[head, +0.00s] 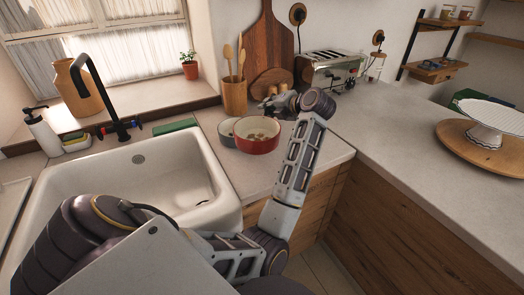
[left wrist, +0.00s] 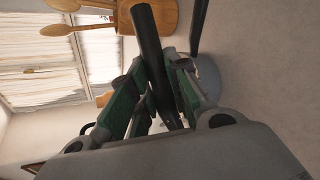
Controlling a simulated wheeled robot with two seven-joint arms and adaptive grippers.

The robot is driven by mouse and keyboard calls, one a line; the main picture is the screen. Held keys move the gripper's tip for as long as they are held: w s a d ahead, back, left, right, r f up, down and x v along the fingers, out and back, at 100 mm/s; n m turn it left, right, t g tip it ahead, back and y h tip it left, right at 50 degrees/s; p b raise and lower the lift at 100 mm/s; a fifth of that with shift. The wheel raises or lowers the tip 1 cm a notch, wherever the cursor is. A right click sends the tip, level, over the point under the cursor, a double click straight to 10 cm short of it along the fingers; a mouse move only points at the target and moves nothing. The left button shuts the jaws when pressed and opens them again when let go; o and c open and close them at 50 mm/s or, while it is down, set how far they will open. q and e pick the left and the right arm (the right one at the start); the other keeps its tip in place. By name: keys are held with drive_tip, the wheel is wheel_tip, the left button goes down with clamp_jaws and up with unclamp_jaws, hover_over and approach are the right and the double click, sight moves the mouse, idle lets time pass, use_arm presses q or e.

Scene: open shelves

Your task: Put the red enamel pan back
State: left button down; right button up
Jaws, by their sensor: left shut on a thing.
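The red enamel pan (head: 256,140) is on the counter between the sink and the counter's corner, with small brownish patches inside. My left gripper (head: 274,104) is just behind and above its rim in the head view. In the left wrist view the fingers (left wrist: 155,60) are shut on a dark handle (left wrist: 149,38). It appears to be the red pan's handle, but the join is hidden. A blue-grey pan (head: 227,131) sits close beside the red one. It also shows in the left wrist view (left wrist: 207,76), with its own dark handle (left wrist: 198,25). My right gripper is out of view.
A wooden utensil pot (head: 234,98) with spoons stands behind the pans. Cutting boards (head: 266,48) lean on the wall, beside a toaster (head: 333,70). The white sink (head: 95,172) is at left. A cake stand (head: 492,118) is far right. The right counter is mostly clear.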

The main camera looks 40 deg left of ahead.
sight(268, 124)
use_arm(q)
drive_tip(key=shift+f, duration=2.9)
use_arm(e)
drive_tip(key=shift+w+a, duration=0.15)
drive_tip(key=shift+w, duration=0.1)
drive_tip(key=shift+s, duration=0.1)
use_arm(q)
drive_tip(key=shift+f, duration=1.85)
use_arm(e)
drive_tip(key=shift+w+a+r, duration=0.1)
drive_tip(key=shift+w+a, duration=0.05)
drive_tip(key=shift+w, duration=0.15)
use_arm(q)
drive_tip(key=shift+f, duration=0.1)
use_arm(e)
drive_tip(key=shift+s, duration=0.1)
use_arm(q)
drive_tip(key=c, duration=1.4)
unclamp_jaws()
drive_tip(key=shift+o, duration=0.2)
drive_tip(key=shift+d, duration=0.1)
